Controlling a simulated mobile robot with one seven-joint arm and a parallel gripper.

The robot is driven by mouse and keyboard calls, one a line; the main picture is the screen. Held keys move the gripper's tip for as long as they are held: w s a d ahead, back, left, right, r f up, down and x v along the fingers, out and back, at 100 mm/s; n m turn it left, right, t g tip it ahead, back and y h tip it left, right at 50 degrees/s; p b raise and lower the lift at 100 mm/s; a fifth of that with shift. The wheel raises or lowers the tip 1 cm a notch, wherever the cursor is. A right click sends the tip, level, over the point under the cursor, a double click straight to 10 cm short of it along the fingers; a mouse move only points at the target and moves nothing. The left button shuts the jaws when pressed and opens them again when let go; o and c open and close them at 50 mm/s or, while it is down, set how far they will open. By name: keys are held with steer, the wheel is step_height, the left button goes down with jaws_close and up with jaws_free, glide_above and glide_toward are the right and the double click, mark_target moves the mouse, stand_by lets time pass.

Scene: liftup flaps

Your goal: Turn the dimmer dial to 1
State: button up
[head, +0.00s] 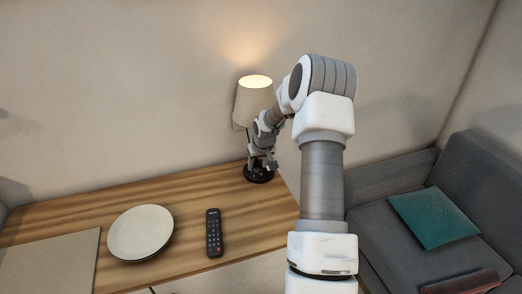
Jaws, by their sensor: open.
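A table lamp with a pale shade (253,100) stands at the back right of the wooden cabinet top. Its dark round base (258,176) shows below my gripper (262,163). My arm reaches in from the right, and my gripper points down just above the lamp base, in front of the lamp stem. My gripper is open. The lamp is lit and throws a warm glow on the wall. The dimmer dial cannot be made out; the gripper and wrist cover much of the lamp's lower part. Whether the fingers touch anything cannot be told.
On the wooden top (60,212) lie a white plate (140,232), a black remote (214,233) and a beige flat mat (55,265). A grey sofa (400,230) with a teal cushion (434,217) stands at the right. The wall is close behind the lamp.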

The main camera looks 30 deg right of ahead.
steer(key=v, duration=1.6)
steer(key=shift+p, duration=0.45)
steer(key=shift+r, duration=0.1)
